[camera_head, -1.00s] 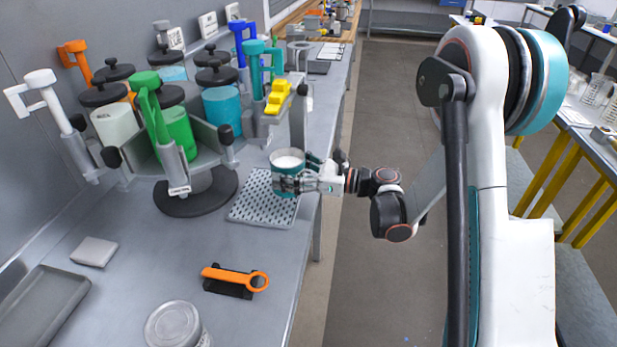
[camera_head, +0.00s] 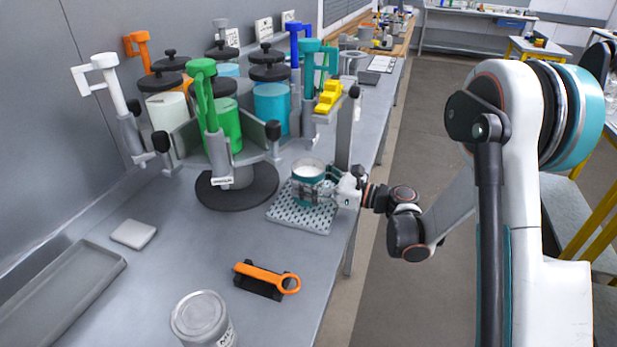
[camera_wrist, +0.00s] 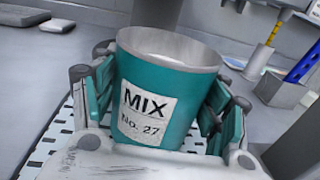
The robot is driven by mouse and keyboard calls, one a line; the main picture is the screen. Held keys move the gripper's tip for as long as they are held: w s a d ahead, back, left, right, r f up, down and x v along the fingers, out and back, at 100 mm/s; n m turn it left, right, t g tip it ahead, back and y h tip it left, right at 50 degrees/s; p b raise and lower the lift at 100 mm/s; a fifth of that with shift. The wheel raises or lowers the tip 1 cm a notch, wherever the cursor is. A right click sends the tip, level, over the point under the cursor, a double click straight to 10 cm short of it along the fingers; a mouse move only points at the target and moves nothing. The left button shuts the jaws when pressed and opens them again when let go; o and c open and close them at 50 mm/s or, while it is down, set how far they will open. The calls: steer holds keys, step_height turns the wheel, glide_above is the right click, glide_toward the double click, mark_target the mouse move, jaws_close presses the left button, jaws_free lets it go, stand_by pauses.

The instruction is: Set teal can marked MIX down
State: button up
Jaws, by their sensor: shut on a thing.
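The teal can (camera_wrist: 165,95) with a white label reading MIX No. 27 stands upright between the fingers of my gripper (camera_wrist: 160,105) in the wrist view. In the head view the can (camera_head: 308,172) shows its pale rim and light contents. My gripper (camera_head: 322,190) reaches in from the right and is shut around it. The can is over the perforated grey tray (camera_head: 305,219); I cannot tell whether its bottom touches the tray, as my gripper hides it.
A drum agitator carousel with white, green and teal canisters (camera_head: 271,108) stands behind left. An orange ring tool (camera_head: 267,277), a lidded tin (camera_head: 200,316), a small grey block (camera_head: 134,234) and a shallow tray (camera_head: 62,285) lie on the bench. The bench between them is clear.

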steer(key=shift+f, duration=0.15)
steer(key=o, duration=1.4)
steer(key=shift+o, duration=0.2)
steer(key=shift+r, duration=0.25)
steer(key=p+v, duration=0.2)
steer(key=v, duration=1)
steer(key=shift+p, duration=0.4)
